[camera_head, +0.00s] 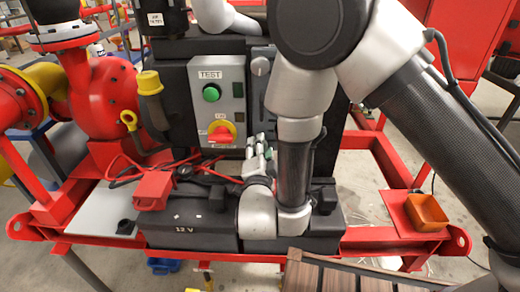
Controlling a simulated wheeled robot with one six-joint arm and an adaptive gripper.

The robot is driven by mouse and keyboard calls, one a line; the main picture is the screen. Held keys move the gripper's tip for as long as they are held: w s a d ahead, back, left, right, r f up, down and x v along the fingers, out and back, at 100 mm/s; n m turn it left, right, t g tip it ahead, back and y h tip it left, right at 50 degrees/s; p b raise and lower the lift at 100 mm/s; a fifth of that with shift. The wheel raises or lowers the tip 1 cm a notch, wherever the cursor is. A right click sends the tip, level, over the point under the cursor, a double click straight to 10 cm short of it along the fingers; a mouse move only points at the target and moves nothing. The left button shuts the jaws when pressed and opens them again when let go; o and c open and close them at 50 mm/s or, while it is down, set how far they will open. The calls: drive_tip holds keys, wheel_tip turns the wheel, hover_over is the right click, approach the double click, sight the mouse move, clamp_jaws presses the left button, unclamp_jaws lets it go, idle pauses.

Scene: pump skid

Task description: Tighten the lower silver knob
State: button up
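One silver knob (261,66) shows on the dark panel just right of the grey TEST box. No second silver knob can be made out lower down, where my arm and gripper cover part of the panel. My gripper (260,146) points up and away in front of the dark panel, below the visible knob and to the right of the red-and-yellow switch. Its fingers are small and partly hidden by my wrist. I cannot tell whether they are open or touching anything.
The grey TEST box (217,103) has a green button (211,93) and a red-and-yellow switch (221,132). Black 12 V batteries (185,222) with red and black cables lie below my gripper. A red pump (103,95) stands left.

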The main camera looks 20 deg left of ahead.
drive_tip(key=o, duration=1)
drive_tip(key=shift+o, duration=0.2)
